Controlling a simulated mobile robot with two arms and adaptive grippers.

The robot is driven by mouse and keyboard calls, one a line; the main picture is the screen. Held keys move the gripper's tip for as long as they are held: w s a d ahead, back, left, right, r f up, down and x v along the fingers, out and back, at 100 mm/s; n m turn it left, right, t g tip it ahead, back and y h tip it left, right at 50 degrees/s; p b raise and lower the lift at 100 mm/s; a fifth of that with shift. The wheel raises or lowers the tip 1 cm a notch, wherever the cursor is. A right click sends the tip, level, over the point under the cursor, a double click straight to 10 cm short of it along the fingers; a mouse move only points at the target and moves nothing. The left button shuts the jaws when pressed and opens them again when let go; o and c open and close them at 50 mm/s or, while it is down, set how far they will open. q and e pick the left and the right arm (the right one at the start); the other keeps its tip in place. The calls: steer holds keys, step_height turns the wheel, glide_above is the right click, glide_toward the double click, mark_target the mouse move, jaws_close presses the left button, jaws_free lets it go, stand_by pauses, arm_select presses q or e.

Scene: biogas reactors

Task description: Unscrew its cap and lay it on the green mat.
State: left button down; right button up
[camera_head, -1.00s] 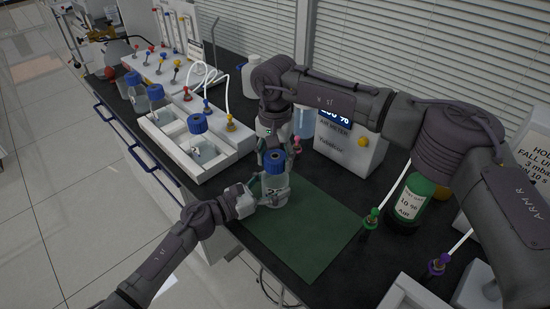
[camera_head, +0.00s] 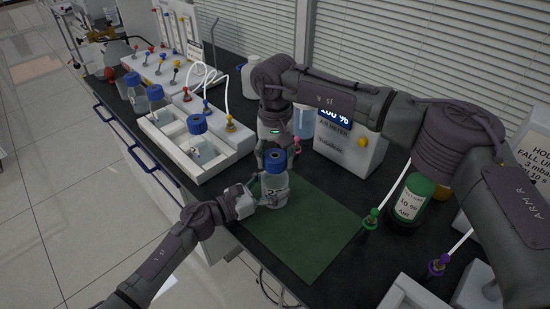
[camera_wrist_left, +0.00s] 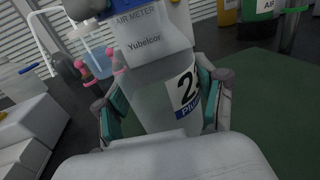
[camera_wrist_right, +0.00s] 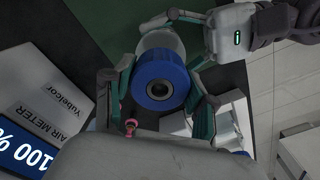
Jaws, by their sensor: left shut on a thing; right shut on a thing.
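A clear bottle (camera_head: 274,188) with a white and blue label (camera_wrist_left: 186,92) stands upright at the upper left edge of the green mat (camera_head: 310,238). Its blue cap (camera_head: 275,160) is at the bottle's neck. My left gripper (camera_head: 262,198) is shut around the bottle's body; in the left wrist view its fingers sit on both sides of the glass. My right gripper (camera_wrist_right: 163,97) comes from above and is shut on the cap. The right wrist view shows the blue cap (camera_wrist_right: 158,80) between its fingers, with a dark hole in its middle. Whether the thread is engaged cannot be told.
A white tray (camera_head: 228,160) with another blue-capped bottle (camera_head: 198,125) stands to the left. The air meter (camera_head: 350,148) is behind the mat. A green bottle (camera_head: 409,203) stands to the right. Most of the mat is bare.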

steer(key=shift+r, duration=1.05)
steer(key=shift+r, duration=2)
arm_select(q)
jaws_free()
